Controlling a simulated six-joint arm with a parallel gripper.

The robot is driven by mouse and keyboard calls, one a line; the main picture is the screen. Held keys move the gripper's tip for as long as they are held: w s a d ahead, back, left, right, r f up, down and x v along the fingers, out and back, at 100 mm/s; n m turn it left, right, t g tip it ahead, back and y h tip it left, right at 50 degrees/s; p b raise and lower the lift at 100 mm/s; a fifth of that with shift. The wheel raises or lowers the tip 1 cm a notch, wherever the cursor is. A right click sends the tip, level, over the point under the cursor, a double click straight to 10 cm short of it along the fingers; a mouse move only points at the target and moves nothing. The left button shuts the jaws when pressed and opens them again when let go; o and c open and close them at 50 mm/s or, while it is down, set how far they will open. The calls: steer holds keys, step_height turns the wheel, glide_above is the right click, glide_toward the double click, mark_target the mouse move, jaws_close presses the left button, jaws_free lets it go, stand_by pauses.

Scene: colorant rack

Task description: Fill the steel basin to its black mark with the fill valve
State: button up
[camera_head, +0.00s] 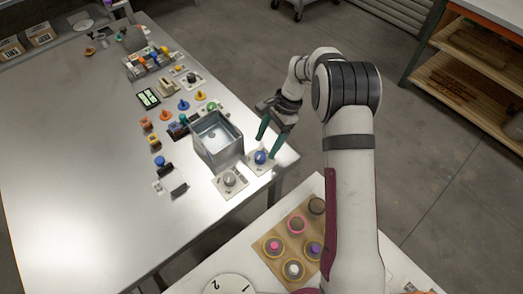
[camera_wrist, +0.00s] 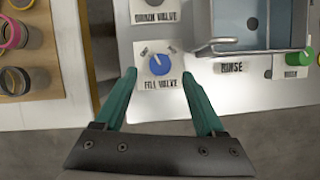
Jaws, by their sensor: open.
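The steel basin (camera_head: 217,140) stands near the front right of the metal table. Its inside looks empty or nearly so in the head view; I cannot make out a black mark. The wrist view shows part of the basin (camera_wrist: 255,25) at the upper right. The fill valve is a blue knob (camera_wrist: 159,64) on a white plate labelled FILL VALVE, and it also shows in the head view (camera_head: 260,157). My gripper (camera_wrist: 160,80) is open, with its green fingers on either side of the knob's plate. It also shows above the valve in the head view (camera_head: 269,143). I cannot tell whether it touches the knob.
A grey drain valve knob (camera_head: 229,179) sits beside the basin. A green knob (camera_wrist: 293,58) is right of the RINSE label. Several coloured knobs and blocks stand behind the basin. A wooden board with colored jars (camera_head: 283,222) is in front. The table's left side is clear.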

mark_target(261, 155)
steer(key=x, duration=0.4)
steer(key=shift+f, duration=0.2)
steer(key=shift+c, duration=0.4)
